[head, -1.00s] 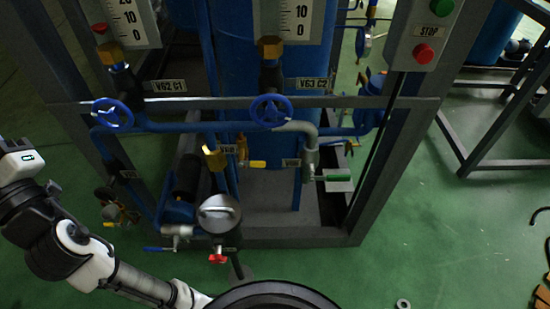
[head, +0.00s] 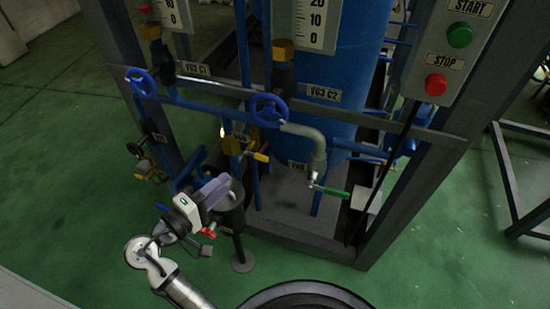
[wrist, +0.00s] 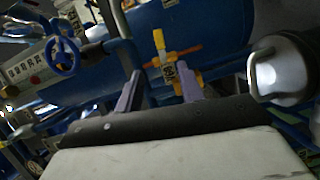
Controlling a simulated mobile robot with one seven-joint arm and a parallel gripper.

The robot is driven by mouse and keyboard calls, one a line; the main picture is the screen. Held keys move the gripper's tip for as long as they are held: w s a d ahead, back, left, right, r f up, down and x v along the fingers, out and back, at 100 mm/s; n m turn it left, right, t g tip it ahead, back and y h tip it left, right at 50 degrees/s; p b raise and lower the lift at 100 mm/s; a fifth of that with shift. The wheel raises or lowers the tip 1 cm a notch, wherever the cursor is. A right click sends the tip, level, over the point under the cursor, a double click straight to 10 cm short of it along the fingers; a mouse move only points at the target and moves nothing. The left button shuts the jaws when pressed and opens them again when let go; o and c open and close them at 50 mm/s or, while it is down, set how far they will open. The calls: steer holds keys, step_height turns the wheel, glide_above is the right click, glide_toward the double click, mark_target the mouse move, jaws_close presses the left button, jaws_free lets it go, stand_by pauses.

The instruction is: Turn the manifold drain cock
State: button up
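A green-handled cock (head: 336,192) hangs at the lower end of the grey elbow pipe on the right of the blue manifold pipe. A yellow-handled brass valve (head: 261,157) sits further left and also shows in the wrist view (wrist: 166,58). I cannot tell from labels which one is the manifold drain cock. My gripper (head: 221,185) is left of both, above the dark vessel. In the wrist view its two purple fingers (wrist: 160,78) are apart with nothing visible between them. The yellow-handled valve appears beyond the fingertips, apart from them as far as I can see.
Two blue handwheels, left (head: 141,82) and right (head: 269,110), stand on the manifold. A metal-lidded vessel (wrist: 285,72) is close on the gripper's right in the wrist view. A red handle (head: 208,233) shows below the gripper. Grey frame posts (head: 395,215) bound the right side.

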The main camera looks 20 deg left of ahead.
mark_target(261, 159)
steer(key=x, duration=0.4)
steer(key=p+x, duration=0.1)
steer(key=x, duration=0.4)
steer(key=d+p+x, duration=0.1)
steer(key=x, duration=0.3)
steer(key=shift+w+d, duration=0.1)
steer(key=shift+w, duration=0.1)
